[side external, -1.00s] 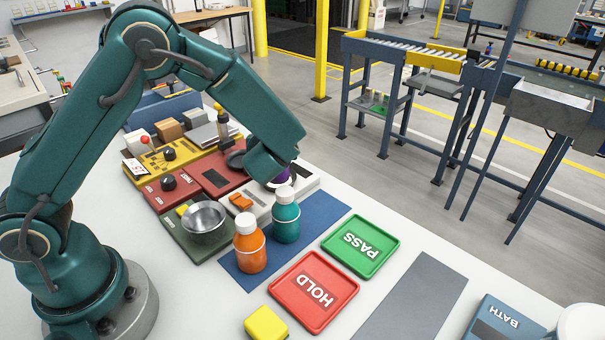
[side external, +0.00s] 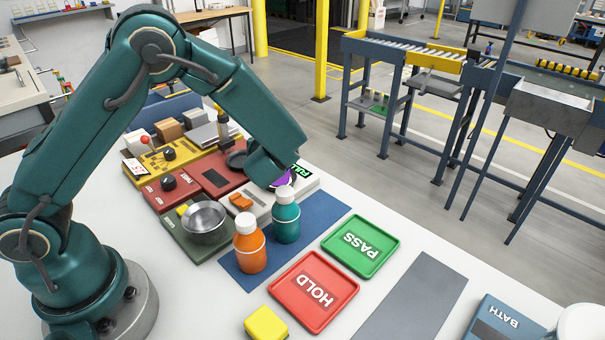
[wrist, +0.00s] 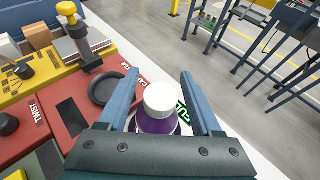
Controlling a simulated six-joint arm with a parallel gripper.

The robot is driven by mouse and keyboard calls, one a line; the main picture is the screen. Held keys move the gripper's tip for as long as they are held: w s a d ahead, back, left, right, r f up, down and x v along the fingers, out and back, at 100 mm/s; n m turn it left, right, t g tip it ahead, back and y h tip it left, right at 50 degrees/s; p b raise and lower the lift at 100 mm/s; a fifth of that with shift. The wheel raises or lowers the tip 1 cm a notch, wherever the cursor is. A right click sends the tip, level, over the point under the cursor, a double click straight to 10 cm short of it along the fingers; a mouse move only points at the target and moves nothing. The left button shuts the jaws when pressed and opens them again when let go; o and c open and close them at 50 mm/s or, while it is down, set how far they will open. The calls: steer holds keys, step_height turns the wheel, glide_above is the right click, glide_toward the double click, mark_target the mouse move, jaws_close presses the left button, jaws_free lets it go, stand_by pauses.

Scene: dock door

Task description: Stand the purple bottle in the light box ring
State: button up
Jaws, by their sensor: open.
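The purple bottle (wrist: 157,124) has a white cap and stands between my gripper's fingers (wrist: 160,78) in the wrist view. The fingers are open, with a gap on each side of the cap. In the side view only a bit of purple (side external: 281,181) shows beneath my gripper (side external: 277,172), behind the teal bottle's cap. The bottle appears upright at the white light box (side external: 309,182). A green-lit sign, partly covered, shows on the box beside the bottle.
A teal bottle (side external: 286,222) and an orange bottle (side external: 250,252) stand on a blue mat (side external: 324,212) close in front. A metal bowl (side external: 204,218), red panels (side external: 215,178) and a yellow panel (side external: 160,163) lie to the left. Green PASS (side external: 361,246) and red HOLD (side external: 314,292) trays are empty.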

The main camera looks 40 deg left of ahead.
steer(key=shift+r, duration=0.4)
steer(key=v, duration=1.2)
steer(key=s+a+n+g+h, duration=0.2)
steer(key=s+n+g, duration=0.1)
steer(key=s+n, duration=0.35)
steer(key=s+a+n+g+h, duration=0.1)
steer(key=s+a+n+g, duration=0.2)
steer(key=s+n, duration=0.3)
steer(key=s+d+r+n+t+h, duration=0.2)
steer(key=d+n+h, duration=0.4)
steer(key=n, duration=0.8)
steer(key=shift+s+d+r, duration=0.15)
steer(key=shift+s+d, duration=0.1)
steer(key=shift+s, duration=0.2)
